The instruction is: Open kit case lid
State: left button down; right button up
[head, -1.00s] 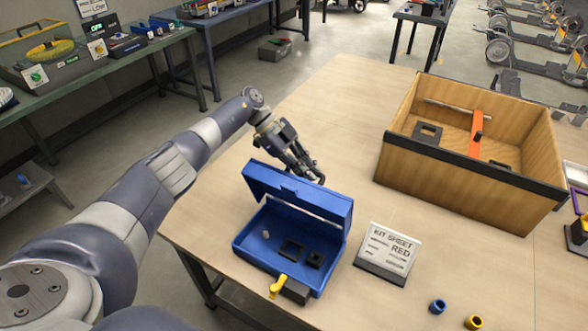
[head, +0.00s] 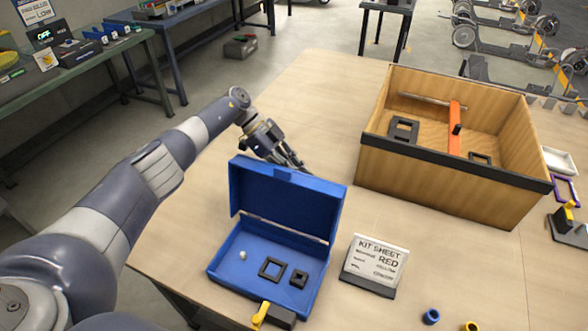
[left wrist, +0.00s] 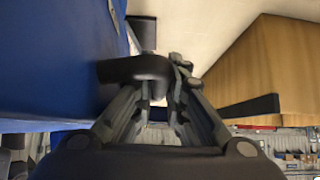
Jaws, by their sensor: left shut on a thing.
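The blue kit case (head: 232,262) stands on the wooden table with its lid (head: 285,207) raised about upright. Inside the case lie a square black frame (head: 272,268), a smaller black square part (head: 299,279) and a small pale round piece (head: 242,255). In the left wrist view the fingers (left wrist: 160,82) are close together beside the blue lid (left wrist: 60,60). My right gripper is not in view.
A wooden bin (head: 440,177) with an orange divider stands behind and to the right. A kit sheet sign (head: 374,266) stands right of the case. The table behind my gripper is clear.

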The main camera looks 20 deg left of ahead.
pick_arm(q)
jog(key=shift+w+d, duration=0.1)
jog(key=shift+w, duration=0.05)
jog(key=c, duration=1.9)
grip_release()
jog(key=v, duration=1.2)
